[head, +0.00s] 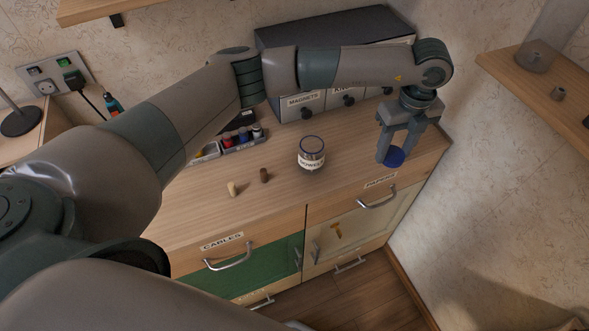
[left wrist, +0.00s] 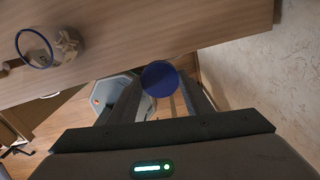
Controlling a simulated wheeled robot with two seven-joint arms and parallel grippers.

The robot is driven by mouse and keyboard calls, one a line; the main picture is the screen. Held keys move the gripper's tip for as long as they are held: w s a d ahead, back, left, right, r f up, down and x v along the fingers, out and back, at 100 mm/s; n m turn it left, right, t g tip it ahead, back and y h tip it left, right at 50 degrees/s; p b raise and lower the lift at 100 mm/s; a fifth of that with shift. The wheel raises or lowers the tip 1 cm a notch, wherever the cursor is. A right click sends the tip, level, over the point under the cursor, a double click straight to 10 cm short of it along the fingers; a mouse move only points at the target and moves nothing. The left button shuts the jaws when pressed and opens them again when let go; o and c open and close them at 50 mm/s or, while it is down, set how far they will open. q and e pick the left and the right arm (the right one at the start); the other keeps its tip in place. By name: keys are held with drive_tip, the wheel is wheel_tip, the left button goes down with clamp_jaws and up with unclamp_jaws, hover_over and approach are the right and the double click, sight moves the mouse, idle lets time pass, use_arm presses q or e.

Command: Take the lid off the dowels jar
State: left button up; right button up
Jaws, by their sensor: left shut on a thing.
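The dowels jar (head: 311,156) stands upright on the wooden counter, clear with a blue rim and a white label. Its top looks uncovered. It also shows in the left wrist view (left wrist: 36,50) at the upper left. The blue lid (head: 394,157) is between the fingertips of my left gripper (head: 396,155), near the counter's right end, to the right of the jar. In the left wrist view the round blue lid (left wrist: 159,79) sits between the two fingers. My left gripper points down and is shut on the lid. My right gripper is not in view.
A grey drawer unit (head: 319,103) labelled MAGNETS stands behind the jar. Two small dowels, one pale (head: 233,189) and one brown (head: 264,175), stand left of the jar. A grey tray (head: 243,143) holds small bottles. A wall shelf (head: 540,75) juts out at right.

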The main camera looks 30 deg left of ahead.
use_arm(q)
drive_tip(key=s+a+r+m, duration=0.2)
drive_tip(key=s+a, duration=0.3)
drive_tip(key=s, duration=0.3)
drive_tip(key=s+a+r+m, duration=0.2)
drive_tip(key=s+a+m, duration=0.3)
drive_tip(key=s, duration=0.3)
drive_tip(key=shift+s+r, duration=0.2)
drive_tip(key=shift+s, duration=0.1)
drive_tip(key=p, duration=0.3)
hover_over(287, 184)
wheel_tip(287, 184, down, 7)
drive_tip(key=shift+s, duration=0.1)
drive_tip(key=shift+f+p, duration=0.8)
drive_tip(key=shift+f, duration=1.15)
drive_tip(key=shift+f, duration=0.3)
